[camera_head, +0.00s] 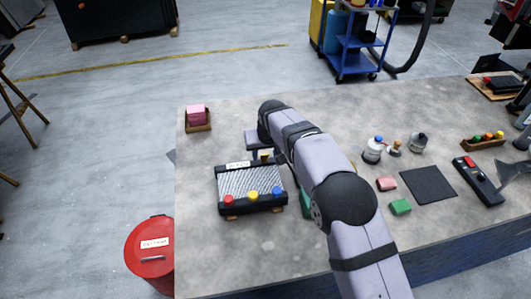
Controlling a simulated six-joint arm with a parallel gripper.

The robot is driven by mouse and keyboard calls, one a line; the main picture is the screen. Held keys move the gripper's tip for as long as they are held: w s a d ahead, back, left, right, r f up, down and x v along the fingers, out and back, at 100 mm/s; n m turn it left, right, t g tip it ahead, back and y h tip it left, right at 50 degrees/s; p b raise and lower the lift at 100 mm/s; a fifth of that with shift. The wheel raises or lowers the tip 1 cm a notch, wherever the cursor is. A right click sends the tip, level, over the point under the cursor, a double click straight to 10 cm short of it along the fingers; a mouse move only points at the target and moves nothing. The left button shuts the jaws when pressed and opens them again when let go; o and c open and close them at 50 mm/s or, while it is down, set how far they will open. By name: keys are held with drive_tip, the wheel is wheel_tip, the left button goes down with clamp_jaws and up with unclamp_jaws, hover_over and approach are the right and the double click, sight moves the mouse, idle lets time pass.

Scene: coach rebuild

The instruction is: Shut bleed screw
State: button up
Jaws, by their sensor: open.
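A small finned radiator-like unit (252,182) lies on the grey bench, left of my arm. It has a dark frame, a white label (238,165) at its back edge, and a red, a yellow and a blue knob along its front edge. My gripper (260,154) is at the unit's back right corner, pointing down. It is open, but its fingertips are small and partly hidden. A small yellowish spot shows beside it. I cannot make out which part is the bleed screw. My arm covers the area just right of the unit.
A pink stack in a tray (197,127) stands back left. A red drum (150,262) stands beside the bench.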

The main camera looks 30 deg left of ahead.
drive_tip(key=b+v, duration=0.2)
drive_tip(key=v, duration=0.5)
drive_tip(key=shift+b, duration=0.4)
drive_tip(key=w+d+f+m+h, duration=0.1)
drive_tip(key=w+d+f+m, duration=0.1)
drive_tip(key=d, duration=1.3)
drive_tip(key=w+d+f+m+h, duration=0.1)
drive_tip(key=w+d+f+m, duration=0.15)
drive_tip(key=d, duration=1.35)
drive_tip(key=s+d+f+m+h, duration=0.1)
drive_tip(key=s+d+f+m, duration=0.15)
drive_tip(key=s+d, duration=0.6)
drive_tip(key=s+d+f+m, duration=0.2)
drive_tip(key=s+d+f, duration=0.1)
drive_tip(key=s+d, duration=0.6)
drive_tip(key=s+g, duration=0.1)
drive_tip(key=s+r+g, duration=0.1)
drive_tip(key=s, duration=0.1)
drive_tip(key=s+r+g, duration=0.1)
drive_tip(key=s, duration=0.1)
drive_tip(key=shift+s+d+r, duration=0.2)
drive_tip(key=shift+r, duration=0.05)
